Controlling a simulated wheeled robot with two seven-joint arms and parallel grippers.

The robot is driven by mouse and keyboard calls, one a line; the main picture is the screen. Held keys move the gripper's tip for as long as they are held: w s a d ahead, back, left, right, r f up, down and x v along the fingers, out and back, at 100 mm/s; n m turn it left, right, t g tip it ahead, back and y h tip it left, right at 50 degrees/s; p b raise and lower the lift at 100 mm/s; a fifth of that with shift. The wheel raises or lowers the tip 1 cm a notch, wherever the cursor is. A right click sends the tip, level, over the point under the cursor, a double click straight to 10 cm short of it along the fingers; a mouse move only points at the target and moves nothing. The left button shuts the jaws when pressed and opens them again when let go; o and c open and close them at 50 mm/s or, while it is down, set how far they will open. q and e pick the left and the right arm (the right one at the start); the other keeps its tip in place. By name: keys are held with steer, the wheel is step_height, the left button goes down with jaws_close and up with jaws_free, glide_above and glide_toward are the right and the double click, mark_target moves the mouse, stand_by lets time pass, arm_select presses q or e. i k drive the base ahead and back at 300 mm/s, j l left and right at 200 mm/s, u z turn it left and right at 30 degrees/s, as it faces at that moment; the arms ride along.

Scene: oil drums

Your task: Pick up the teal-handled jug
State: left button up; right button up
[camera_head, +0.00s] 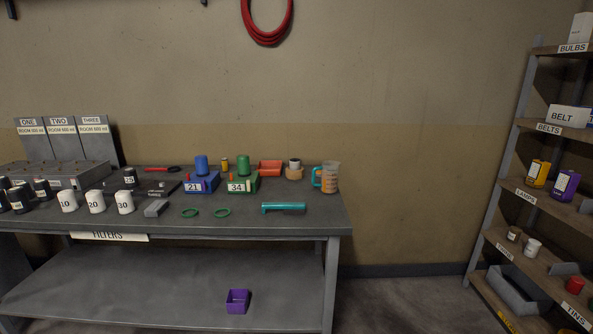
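The teal-handled jug (331,180) stands upright near the right end of the grey workbench (240,227). It has a greyish, see-through upper part and an orange lower part. Its teal handle (316,178) is on its left side. Neither of my grippers shows in the head view.
A teal tool-like object (283,208) lies in front of the jug. An orange item with a dark-topped white cup (294,169) stands left of it, then an orange-red tray (270,167) and a green unit marked 34 (242,182). A labelled shelf rack (543,195) stands right across clear floor.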

mark_target(330, 169)
steer(key=i+l+u, duration=0.2)
steer(key=u, duration=0.15)
steer(key=i+l+u, duration=0.1)
steer(key=l+u, duration=0.25)
steer(key=i+l+u, duration=0.1)
steer(key=l+u, duration=0.25)
steer(key=l, duration=0.1)
